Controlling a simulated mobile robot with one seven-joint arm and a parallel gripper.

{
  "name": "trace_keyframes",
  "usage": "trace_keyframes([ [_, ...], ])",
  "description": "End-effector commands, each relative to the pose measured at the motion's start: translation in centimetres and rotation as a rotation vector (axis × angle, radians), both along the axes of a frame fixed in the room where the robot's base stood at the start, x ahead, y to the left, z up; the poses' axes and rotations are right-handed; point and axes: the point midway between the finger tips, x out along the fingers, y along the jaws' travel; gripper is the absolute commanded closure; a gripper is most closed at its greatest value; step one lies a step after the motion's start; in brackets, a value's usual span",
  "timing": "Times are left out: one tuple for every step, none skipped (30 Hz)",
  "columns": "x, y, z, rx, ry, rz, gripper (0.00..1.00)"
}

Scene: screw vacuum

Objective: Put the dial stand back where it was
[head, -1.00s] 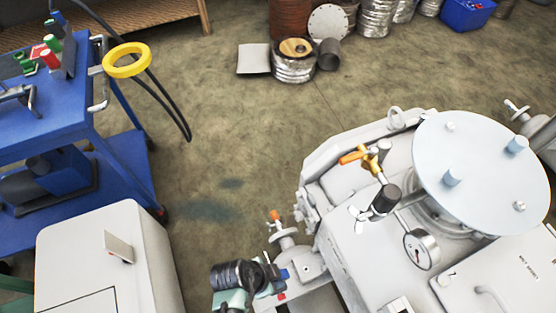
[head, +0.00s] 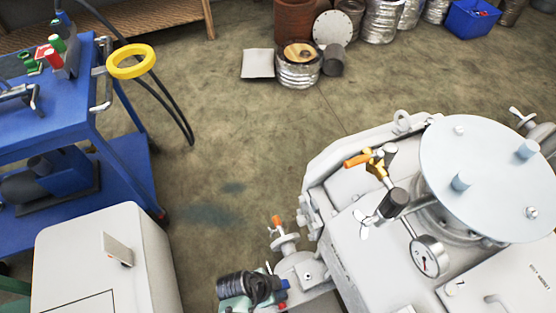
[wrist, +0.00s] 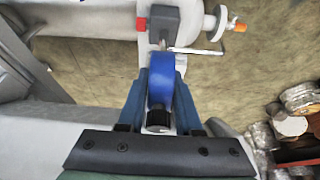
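The dial stand shows in the wrist view as a dark grey block (wrist: 162,18) with a red side button, a thin silver rod and what looks like its bright blue part (wrist: 160,78) with a black end. My gripper (wrist: 161,85) has its two dark blue fingers on either side of the blue part and appears shut on it. In the head view my gripper (head: 270,292) is at the bottom centre, beside the white vacuum machine (head: 345,240); small bits of blue and red show at its tip. The stand's lower side and any contact with the machine are hidden.
An orange-handled valve (head: 277,222) sticks up close beyond my gripper. A round lid (head: 485,175) and a pressure gauge (head: 428,257) are on the machine at right. A blue cart (head: 75,125) and a white cabinet (head: 105,270) stand at left. The floor between is clear.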

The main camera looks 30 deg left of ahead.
Motion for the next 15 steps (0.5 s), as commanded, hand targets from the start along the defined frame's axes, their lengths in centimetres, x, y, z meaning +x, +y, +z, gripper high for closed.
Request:
trace_keyframes([
  [0.01, 0.00, 0.04, 0.000, 0.000, 0.000, 0.56],
  [0.00, 0.00, 0.04, 0.000, 0.000, 0.000, 0.50],
  [0.00, 0.00, 0.04, 0.000, 0.000, 0.000, 0.43],
  [0.00, 0.00, 0.04, 0.000, 0.000, 0.000, 0.40],
  [0.00, 0.00, 0.04, 0.000, 0.000, 0.000, 0.40],
  [0.00, 0.00, 0.04, 0.000, 0.000, 0.000, 0.40],
  [0.00, -0.01, 0.04, 0.000, 0.000, 0.000, 0.40],
  [0.00, -0.01, 0.04, 0.000, 0.000, 0.000, 0.40],
  [0.00, -0.01, 0.04, 0.000, 0.000, 0.000, 0.40],
  [0.00, -0.01, 0.04, 0.000, 0.000, 0.000, 0.40],
  [0.00, -0.01, 0.04, 0.000, 0.000, 0.000, 0.40],
  [0.00, -0.01, 0.04, 0.000, 0.000, 0.000, 0.40],
  [0.00, -0.01, 0.04, 0.000, 0.000, 0.000, 0.40],
  [0.00, -0.01, 0.04, 0.000, 0.000, 0.000, 0.40],
  [0.00, 0.00, 0.08, 0.000, 0.000, 0.000, 0.40],
])
